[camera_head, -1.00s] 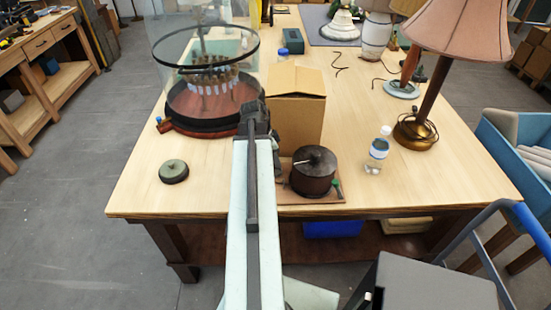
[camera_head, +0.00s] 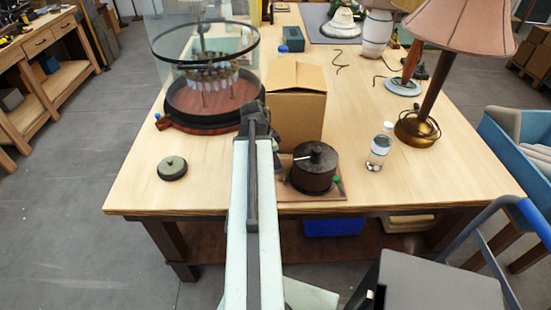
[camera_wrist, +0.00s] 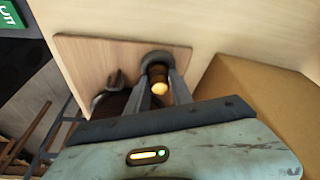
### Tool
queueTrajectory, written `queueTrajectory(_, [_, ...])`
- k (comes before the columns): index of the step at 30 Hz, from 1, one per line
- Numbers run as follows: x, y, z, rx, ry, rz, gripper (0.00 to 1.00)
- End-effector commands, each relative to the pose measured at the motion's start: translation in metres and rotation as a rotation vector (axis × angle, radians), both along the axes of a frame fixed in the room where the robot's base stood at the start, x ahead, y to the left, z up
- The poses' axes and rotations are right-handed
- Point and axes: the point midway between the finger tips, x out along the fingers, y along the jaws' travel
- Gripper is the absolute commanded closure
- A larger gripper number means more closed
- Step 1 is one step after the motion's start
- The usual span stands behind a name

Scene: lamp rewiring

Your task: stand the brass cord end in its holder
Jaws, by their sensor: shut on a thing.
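The brass cord end (camera_wrist: 160,87) shows as a small golden piece between the two fingers of my gripper (camera_wrist: 158,92) in the wrist view. My gripper is shut on it. A dark round ring (camera_wrist: 158,57), which looks like the holder, stands on a wooden board (camera_wrist: 95,58) right at the fingertips. The cord end lines up with the ring, but I cannot tell whether it is inside it or just above. In the head view my arm hides the gripper's tips and the cord end; the same board (camera_head: 338,190) shows at the table's front edge.
A dark drum (camera_head: 313,175) sits on the board, close to my gripper. A cardboard box (camera_head: 297,115) stands just behind. A glass-domed piece (camera_head: 205,115) is left, a small bottle (camera_head: 379,150) and a lamp (camera_head: 418,128) right. The table's front left is mostly clear.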

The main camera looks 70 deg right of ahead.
Motion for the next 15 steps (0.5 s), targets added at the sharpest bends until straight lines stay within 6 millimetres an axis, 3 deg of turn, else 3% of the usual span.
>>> queueTrajectory(8, [-0.0004, -0.0002, -0.0023, 0.0, 0.0, -0.001, 1.0])
queueTrajectory(9, [-0.0004, -0.0002, -0.0023, 0.0, 0.0, -0.001, 0.7])
queueTrajectory(11, [-0.0004, -0.0002, -0.0023, 0.0, 0.0, -0.001, 0.54])
queueTrajectory(12, [-0.0004, -0.0002, -0.0023, 0.0, 0.0, -0.001, 0.48])
queueTrajectory(15, [-0.0005, -0.0003, -0.0023, 0.0, 0.0, -0.001, 0.48])
